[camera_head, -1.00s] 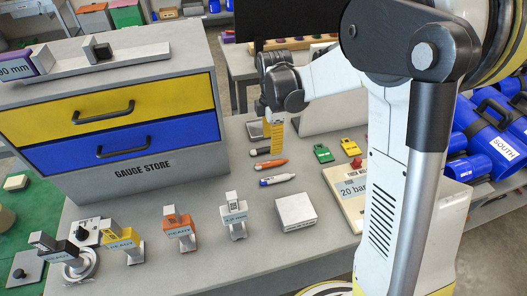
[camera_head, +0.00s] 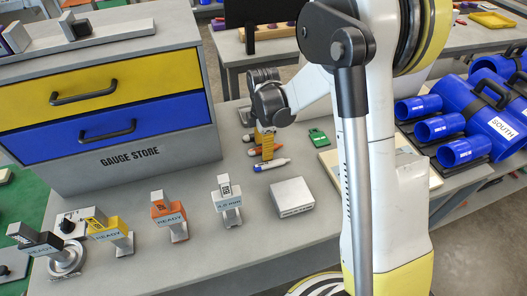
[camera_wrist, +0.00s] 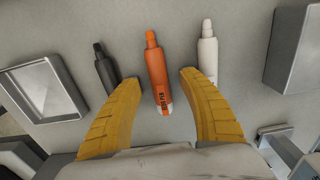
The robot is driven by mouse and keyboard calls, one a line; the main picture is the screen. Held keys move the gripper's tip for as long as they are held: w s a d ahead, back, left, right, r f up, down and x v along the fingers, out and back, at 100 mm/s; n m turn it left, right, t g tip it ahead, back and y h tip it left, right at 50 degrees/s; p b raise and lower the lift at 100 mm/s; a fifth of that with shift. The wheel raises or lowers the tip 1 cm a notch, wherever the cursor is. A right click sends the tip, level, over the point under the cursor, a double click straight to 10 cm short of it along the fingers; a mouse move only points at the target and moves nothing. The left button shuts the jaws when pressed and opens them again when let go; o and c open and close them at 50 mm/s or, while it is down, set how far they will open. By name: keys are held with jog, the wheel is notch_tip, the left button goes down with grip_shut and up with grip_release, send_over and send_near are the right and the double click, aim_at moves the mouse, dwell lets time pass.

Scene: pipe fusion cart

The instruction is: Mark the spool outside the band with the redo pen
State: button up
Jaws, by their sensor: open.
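My gripper (camera_wrist: 152,90) is open, its yellow fingers on either side of an orange pen (camera_wrist: 157,72) in the wrist view. A dark pen (camera_wrist: 105,70) lies left of the fingers and a white pen (camera_wrist: 208,55) to the right. In the head view my gripper (camera_head: 266,158) is low over the orange pen (camera_head: 279,149), with the white pen (camera_head: 272,164) in front. Blue cylinders lie at right, a large one labelled SOUTH (camera_head: 490,92) and smaller ones (camera_head: 463,151).
A grey gauge store cabinet (camera_head: 165,150) stands left of the pens. Several labelled gauge-like tools, including an orange one (camera_head: 168,213), line the bench front. A grey block (camera_head: 293,197) sits in front of the pens, and a green tag (camera_head: 317,137) lies right of my gripper.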

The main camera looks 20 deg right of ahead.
jog(key=shift+c, duration=0.2)
jog(key=shift+r, duration=0.1)
jog(key=c, duration=1)
jog(key=shift+r, duration=0.1)
